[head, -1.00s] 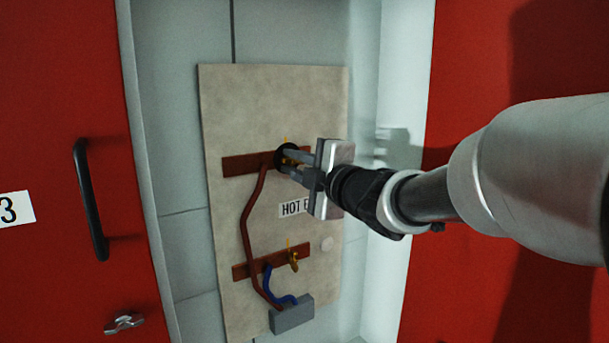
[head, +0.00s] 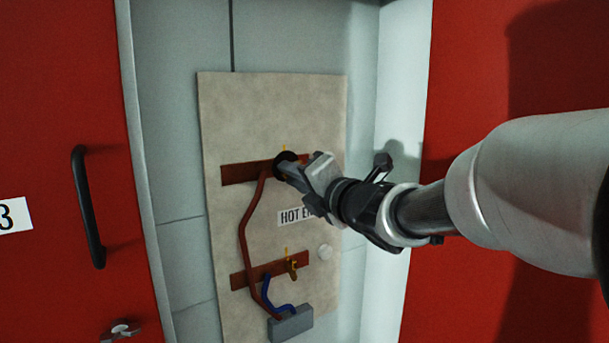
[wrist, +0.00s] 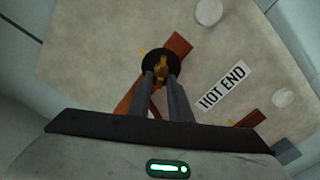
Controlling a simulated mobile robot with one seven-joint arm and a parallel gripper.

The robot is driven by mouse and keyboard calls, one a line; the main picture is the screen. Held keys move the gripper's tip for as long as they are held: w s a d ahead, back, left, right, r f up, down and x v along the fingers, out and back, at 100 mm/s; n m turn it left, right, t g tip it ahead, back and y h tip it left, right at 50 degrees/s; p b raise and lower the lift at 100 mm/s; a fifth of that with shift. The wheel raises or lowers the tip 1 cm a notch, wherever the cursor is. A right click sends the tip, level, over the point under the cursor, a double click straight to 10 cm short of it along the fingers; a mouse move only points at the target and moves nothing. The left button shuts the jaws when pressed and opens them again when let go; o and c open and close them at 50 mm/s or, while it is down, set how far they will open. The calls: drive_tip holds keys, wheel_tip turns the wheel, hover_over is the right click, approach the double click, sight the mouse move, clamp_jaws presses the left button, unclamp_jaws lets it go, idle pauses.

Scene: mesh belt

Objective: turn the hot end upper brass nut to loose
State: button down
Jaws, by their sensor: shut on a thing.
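The upper brass nut (wrist: 161,66) sits at the middle of a black round disc (wrist: 174,57) on the upper copper bar (head: 240,173). A small yellow mark shows at the disc's edge. My gripper (wrist: 161,76) reaches straight at the board and its two fingers are shut on the nut, one on each side. In the head view my gripper (head: 283,170) is at the disc and its fingers hide the nut. The "HOT END" label (wrist: 223,87) is on the board beside my fingers.
The pale board (head: 235,110) stands in a grey recess between red panels. A red cable (head: 244,230) runs down from the upper bar. Below are a lower copper bar (head: 247,278) with a brass nut (head: 292,270), a blue cable (head: 269,290) and a grey box (head: 291,323).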

drive_tip(key=shift+r, duration=0.1)
idle(0.4)
drive_tip(key=c, duration=1.9)
unclamp_jaws()
drive_tip(key=p+v, duration=0.2)
drive_tip(key=v, duration=1.5)
drive_tip(key=shift+s+d+p, duration=0.15)
drive_tip(key=shift+p, duration=0.25)
